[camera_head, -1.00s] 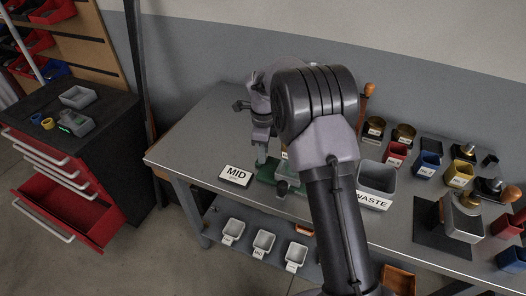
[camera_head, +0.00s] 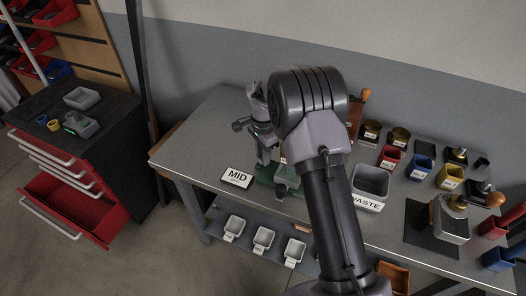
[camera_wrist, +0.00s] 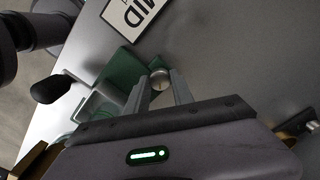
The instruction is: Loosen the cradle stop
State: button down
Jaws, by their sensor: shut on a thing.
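In the wrist view, a small round metal knob (camera_wrist: 160,78) sits between the tips of my gripper (camera_wrist: 160,85), at the edge of a green base (camera_wrist: 122,72). My gripper is shut on this knob, which appears to be the cradle stop. A black-tipped handle (camera_wrist: 52,88) lies left of the base in the wrist view. In the head view, the green base (camera_head: 264,173) stands on the bench left of my arm. My arm hides part of the device, and the fingertips are not clear there.
A MID sign (camera_head: 237,177) lies left of the base. A grey WASTE bin (camera_head: 369,184) stands right of my arm, with several small coloured bins beyond it. Small white trays (camera_head: 263,239) sit on the lower shelf. The bench's left end is clear.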

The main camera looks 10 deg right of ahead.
jog(key=n+p, duration=0.2)
jog(key=n, duration=0.2)
jog(key=shift+r+n, duration=0.15)
jog(key=shift+n, duration=0.15)
jog(key=n+p, duration=0.2)
jog(key=n, duration=0.3)
jog(key=n+p, duration=0.2)
jog(key=n, duration=0.3)
jog(key=shift+n, duration=0.4)
jog(key=shift+n+p, duration=0.55)
jog(key=shift+n, duration=1.75)
jog(key=c, duration=1.1)
grip_release()
